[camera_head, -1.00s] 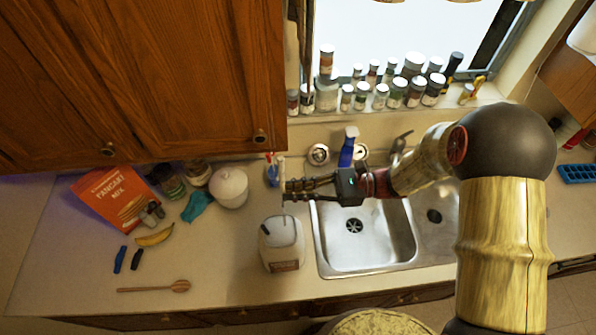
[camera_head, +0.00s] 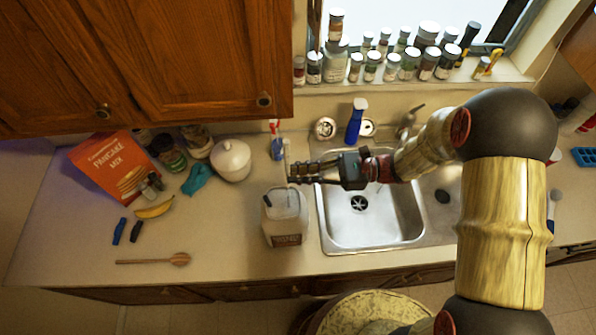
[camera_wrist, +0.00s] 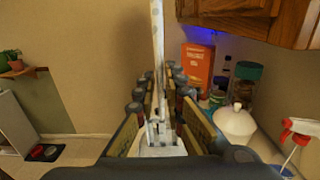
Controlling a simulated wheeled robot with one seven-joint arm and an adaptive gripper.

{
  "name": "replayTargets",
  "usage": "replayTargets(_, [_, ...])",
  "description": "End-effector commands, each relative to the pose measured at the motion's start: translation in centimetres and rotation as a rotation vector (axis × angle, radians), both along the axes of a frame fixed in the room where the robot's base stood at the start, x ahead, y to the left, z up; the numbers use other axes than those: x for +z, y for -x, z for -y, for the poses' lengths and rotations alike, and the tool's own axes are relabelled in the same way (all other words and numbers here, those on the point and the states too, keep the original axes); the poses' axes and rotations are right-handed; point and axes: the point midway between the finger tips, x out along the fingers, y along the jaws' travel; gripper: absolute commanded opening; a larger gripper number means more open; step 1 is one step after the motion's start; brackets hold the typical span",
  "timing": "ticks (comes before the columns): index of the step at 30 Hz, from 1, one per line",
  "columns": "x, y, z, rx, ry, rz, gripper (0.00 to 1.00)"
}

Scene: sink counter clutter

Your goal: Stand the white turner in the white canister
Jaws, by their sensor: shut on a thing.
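The white canister (camera_head: 284,228), open at the top with a dark label low on its front, stands upright on the counter left of the sink. A small dark piece shows at its mouth. My gripper (camera_head: 293,173) is shut on the white turner (camera_head: 287,151), just behind and above the canister's mouth in the head view. The turner is a thin, near-upright strip there. In the wrist view the turner (camera_wrist: 158,55) rises between the fingers of my gripper (camera_wrist: 160,110). Its lower end is hard to make out, and I cannot tell whether it is inside the canister.
The sink (camera_head: 370,215) lies to the right. A lidded white pot (camera_head: 231,161), a teal cloth (camera_head: 197,179), a banana (camera_head: 155,210) and a wooden spoon (camera_head: 153,261) lie to the left. The counter before the pot is clear.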

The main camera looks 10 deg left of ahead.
Motion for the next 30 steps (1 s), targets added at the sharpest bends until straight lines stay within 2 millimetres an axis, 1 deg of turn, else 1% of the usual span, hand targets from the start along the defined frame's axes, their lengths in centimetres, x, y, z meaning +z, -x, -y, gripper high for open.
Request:
replayTargets(1, [-0.6,0.0,0.0,0.000,0.000,-0.001,0.00])
replayTargets(30, [-7.5,0.0,0.0,0.000,0.000,-0.001,0.00])
